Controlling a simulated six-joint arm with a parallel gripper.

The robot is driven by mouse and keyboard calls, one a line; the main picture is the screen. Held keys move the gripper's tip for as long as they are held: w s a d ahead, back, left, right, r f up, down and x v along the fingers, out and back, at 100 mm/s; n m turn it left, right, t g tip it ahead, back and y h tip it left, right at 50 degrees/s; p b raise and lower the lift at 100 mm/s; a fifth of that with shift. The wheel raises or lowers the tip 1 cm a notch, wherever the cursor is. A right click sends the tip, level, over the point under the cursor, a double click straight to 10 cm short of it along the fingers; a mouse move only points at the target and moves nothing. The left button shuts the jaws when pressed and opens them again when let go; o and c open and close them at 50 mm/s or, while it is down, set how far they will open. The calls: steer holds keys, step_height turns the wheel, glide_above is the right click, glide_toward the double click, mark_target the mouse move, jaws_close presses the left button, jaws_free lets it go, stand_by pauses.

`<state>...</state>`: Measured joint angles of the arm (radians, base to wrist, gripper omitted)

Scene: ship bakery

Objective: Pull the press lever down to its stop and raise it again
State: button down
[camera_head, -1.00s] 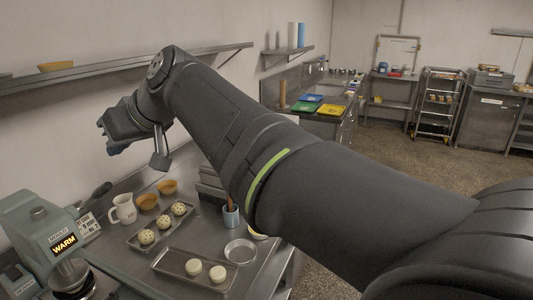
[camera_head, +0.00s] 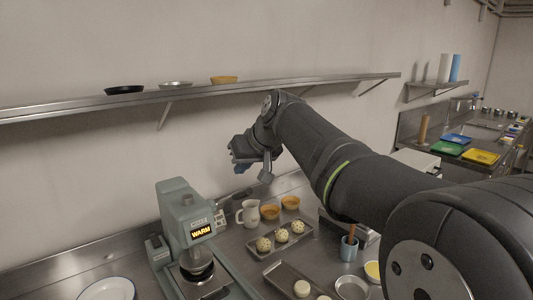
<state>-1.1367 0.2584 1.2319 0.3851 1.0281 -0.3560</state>
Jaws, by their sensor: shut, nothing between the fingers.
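The press (camera_head: 176,206) is a pale green machine with a lit "WARM" display, standing on the steel counter at lower left. A dark round press head (camera_head: 197,262) sits under the display above the base. My gripper (camera_head: 237,166) is raised over the back of the counter, above and right of the press, apart from the lever. It is shut and empty.
A white jug (camera_head: 249,212), orange bowls (camera_head: 270,212) and a tray of speckled dough balls (camera_head: 262,254) stand right of the press. Another tray (camera_head: 272,274) with pale rounds lies nearer. A white plate (camera_head: 106,289) is at lower left. A wall shelf (camera_head: 190,94) runs behind my arm.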

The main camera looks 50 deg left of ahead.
steer(key=shift+s+d+f, duration=0.2)
steer(key=shift+d+f, duration=0.4)
steer(key=shift+s+d+f, duration=0.15)
steer(key=shift+d+f, duration=0.45)
